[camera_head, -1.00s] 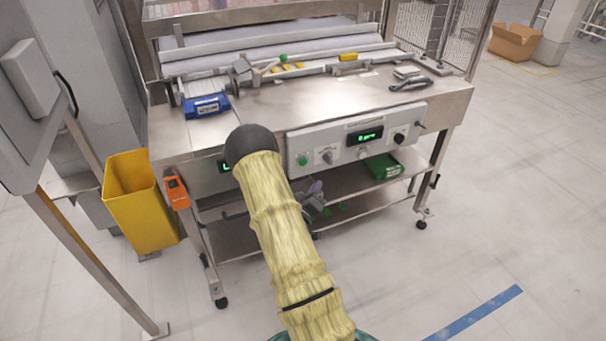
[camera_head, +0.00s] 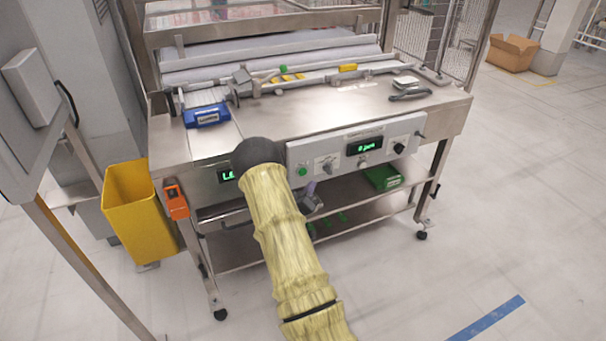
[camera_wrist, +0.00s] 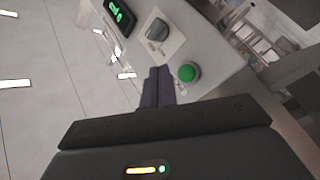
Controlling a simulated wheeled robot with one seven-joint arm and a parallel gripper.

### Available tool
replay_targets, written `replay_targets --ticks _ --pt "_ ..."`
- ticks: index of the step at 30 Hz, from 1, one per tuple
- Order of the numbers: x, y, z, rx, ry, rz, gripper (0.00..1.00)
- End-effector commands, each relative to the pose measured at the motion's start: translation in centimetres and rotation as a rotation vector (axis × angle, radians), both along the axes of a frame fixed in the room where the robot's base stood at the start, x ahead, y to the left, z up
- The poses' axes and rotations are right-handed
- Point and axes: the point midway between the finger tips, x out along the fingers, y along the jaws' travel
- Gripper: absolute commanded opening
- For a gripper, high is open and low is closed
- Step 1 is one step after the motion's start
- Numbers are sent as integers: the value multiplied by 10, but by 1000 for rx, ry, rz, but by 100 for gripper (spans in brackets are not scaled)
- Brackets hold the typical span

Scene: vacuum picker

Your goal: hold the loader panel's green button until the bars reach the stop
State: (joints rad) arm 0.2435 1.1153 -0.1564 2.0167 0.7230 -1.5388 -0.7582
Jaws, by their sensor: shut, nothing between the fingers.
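The loader panel (camera_head: 340,158) is a light grey box on the front of the steel table. Its round green button (camera_head: 303,171) is at the panel's left end. In the wrist view the green button (camera_wrist: 188,72) is just right of my gripper's (camera_wrist: 158,72) dark purple fingertips. The fingers are shut and empty. In the head view my gripper (camera_head: 311,187) shows as a small purple tip just below the button, partly hidden by my sleeved arm. I see no clear contact with the button. Small yellow bars (camera_head: 285,77) lie in the rail on the table top.
A grey knob (camera_head: 327,166) and a green-lit display (camera_head: 364,146) are right of the button. A blue device (camera_head: 207,115) and a black-handled tool (camera_head: 410,94) lie on the table. A yellow bin (camera_head: 140,215) stands at left.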

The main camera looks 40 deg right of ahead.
Motion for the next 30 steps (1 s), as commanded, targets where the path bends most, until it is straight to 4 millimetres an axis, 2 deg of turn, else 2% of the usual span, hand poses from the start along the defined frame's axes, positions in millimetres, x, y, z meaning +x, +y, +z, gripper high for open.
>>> replay_targets --ticks 6,10,30 --pt "25 -6 -1 -1 -2 0 0" --pt "33 -8 -1 -1 0 -1 0" --pt "35 -9 0 0 1 -1 0"
